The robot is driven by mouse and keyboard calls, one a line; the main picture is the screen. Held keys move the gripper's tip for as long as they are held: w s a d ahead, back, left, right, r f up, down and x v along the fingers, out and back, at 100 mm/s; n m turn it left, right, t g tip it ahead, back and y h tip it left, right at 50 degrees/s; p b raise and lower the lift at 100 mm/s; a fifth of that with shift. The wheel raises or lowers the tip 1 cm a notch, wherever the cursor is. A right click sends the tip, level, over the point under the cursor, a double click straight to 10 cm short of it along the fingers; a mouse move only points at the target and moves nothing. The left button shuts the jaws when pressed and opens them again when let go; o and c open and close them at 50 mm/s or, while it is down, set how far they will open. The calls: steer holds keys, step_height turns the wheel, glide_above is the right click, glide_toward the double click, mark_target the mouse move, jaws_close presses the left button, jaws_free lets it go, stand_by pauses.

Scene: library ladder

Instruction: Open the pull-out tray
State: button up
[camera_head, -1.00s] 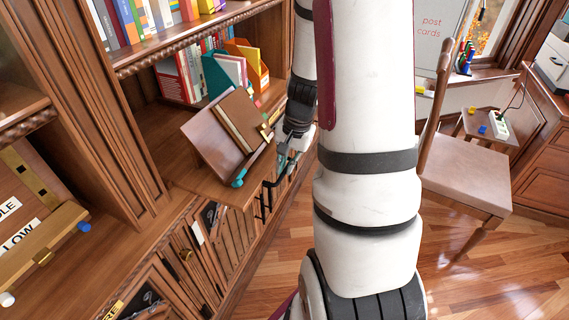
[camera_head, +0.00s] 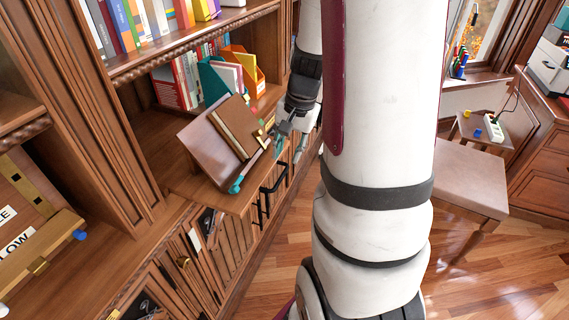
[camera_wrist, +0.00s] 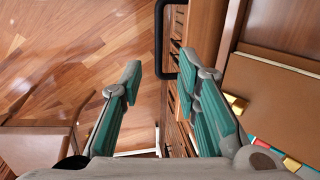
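A wooden board (camera_head: 214,197) that looks like the pull-out tray lies at shelf height in the bookcase, under a tilted book rest (camera_head: 203,152). I cannot tell how far it is out. A black bar handle (camera_head: 277,178) is at its front side; a black handle also shows in the wrist view (camera_wrist: 159,40). My gripper (camera_head: 290,146) is above and beyond this handle in the head view. In the wrist view my gripper (camera_wrist: 172,82) is open, its teal-padded fingers wide apart and empty. The handle lies ahead between the fingertips in the picture, with no contact visible.
A brown book (camera_head: 238,127) leans on the rest, close to my gripper. Slatted cabinet doors (camera_head: 208,262) are below. A chair (camera_head: 470,180) stands to the right. Wooden floor (camera_head: 275,255) in front of the cabinet is clear. My arm hides the middle.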

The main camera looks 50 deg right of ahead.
steer(key=shift+s+d+r, duration=0.1)
steer(key=shift+s+r, duration=0.1)
steer(key=shift+r, duration=0.95)
steer(key=shift+s+d+r, duration=0.1)
steer(key=shift+s+r, duration=0.1)
steer(key=shift+r, duration=0.9)
steer(key=shift+a, duration=0.1)
steer(key=a+r+n, duration=0.4)
steer(key=a+r, duration=0.2)
steer(key=a, duration=0.3)
steer(key=s+a+r+n+t+p, duration=0.1)
steer(key=s+a+r+n, duration=0.2)
steer(key=s+a+n, duration=0.2)
steer(key=s+a+r+n+t+p, duration=0.1)
steer(key=s+a+r+n, duration=0.3)
steer(key=s+a, duration=0.3)
steer(key=a, duration=0.2)
steer(key=shift+s+a+r+n+h, duration=0.2)
steer(key=shift+s+a+n+h, duration=0.15)
steer(key=shift+a+n+h, duration=0.05)
steer(key=shift+d, duration=0.15)
